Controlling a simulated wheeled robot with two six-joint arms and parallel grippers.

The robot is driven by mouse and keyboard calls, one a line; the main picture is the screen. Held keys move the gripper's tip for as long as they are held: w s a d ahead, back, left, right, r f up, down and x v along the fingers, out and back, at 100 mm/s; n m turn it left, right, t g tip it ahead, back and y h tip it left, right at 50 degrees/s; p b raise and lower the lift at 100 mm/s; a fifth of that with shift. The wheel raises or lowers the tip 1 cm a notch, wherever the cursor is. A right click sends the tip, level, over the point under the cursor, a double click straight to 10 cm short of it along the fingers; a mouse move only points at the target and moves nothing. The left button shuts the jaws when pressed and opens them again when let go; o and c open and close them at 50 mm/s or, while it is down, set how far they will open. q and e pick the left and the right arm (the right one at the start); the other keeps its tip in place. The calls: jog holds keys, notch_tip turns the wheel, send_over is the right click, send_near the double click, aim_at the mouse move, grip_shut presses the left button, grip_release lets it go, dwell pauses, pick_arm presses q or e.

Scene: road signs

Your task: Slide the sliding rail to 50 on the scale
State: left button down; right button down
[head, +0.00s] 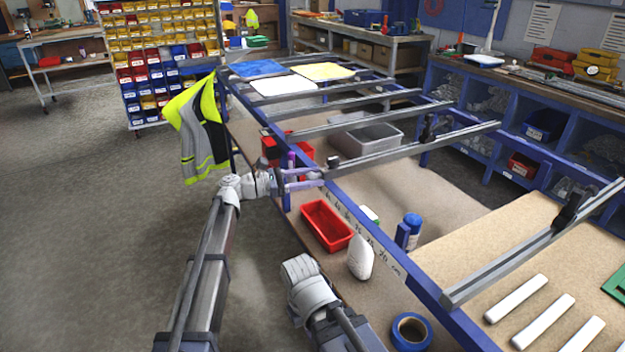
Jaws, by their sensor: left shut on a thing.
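My left gripper (310,180) is shut on the near end of the sliding rail (415,148), a grey metal bar lying across the blue frame. The rail runs from the gripper up to the right. The scale (365,232) is a pale strip with dark numbers along the blue front beam. Its larger numbers, around 20 and 25, lie toward the lower right. The marks close to the rail end are too small to read, and the gripper partly covers that area. No right gripper fingers show; only a white joint of my right arm is seen low in the middle.
Another grey rail (535,247) crosses at right. A hi-vis vest (199,128) hangs at the left side. The floor at left is clear.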

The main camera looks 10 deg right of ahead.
pick_arm(q)
jog(key=shift+c, duration=2.1)
grip_release()
jog(key=s+a, duration=0.1)
jog(key=a, duration=0.6)
jog(key=shift+a, duration=0.4)
